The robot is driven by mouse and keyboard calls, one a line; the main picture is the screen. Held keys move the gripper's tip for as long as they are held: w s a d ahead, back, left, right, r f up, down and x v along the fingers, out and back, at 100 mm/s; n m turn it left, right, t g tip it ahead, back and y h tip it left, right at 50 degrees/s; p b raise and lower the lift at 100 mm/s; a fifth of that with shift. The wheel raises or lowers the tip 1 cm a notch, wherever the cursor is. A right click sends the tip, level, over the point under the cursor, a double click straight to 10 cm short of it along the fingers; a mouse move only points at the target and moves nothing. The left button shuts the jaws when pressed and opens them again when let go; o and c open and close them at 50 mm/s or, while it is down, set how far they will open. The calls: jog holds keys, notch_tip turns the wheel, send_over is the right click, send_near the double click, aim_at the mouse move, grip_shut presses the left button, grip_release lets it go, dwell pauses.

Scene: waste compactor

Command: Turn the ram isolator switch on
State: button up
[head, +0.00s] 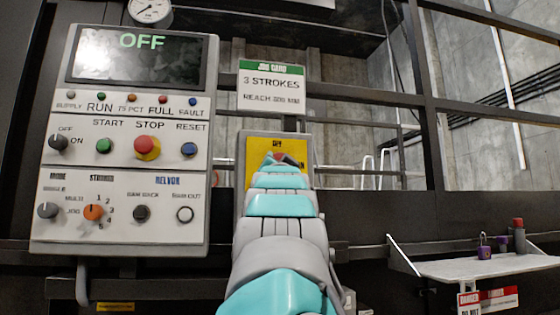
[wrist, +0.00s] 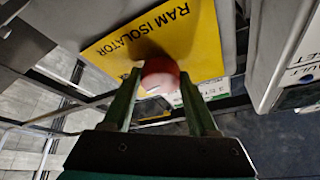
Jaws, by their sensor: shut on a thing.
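The ram isolator switch is a red knob (wrist: 161,70) on a yellow plate (wrist: 205,35) marked RAM ISOLATOR in the wrist view. My gripper (wrist: 160,84) has one finger on each side of the knob and is shut on it. In the head view the yellow plate (head: 256,152) sits on a grey box (head: 241,180) right of the control panel. My arm covers much of the box there, and the knob is largely hidden. The switch's on or off position cannot be read.
The control panel (head: 125,170) with knobs and buttons stands close on the left; its display (head: 137,58) reads OFF. A job card (head: 271,88) hangs above the box. A shelf (head: 470,266) with padlocks and a red-topped cylinder (head: 519,236) juts out at right.

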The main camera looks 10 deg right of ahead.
jog(key=shift+a+r+m+g+h, duration=0.1)
jog(key=shift+m+g+h, duration=0.3)
jog(key=shift+m+h, duration=0.7)
jog(key=shift+m, duration=0.8)
jog(key=o, duration=1.4)
jog(key=shift+b+v, duration=1.35)
jog(key=shift+v, duration=2.6)
jog(key=shift+r, duration=0.1)
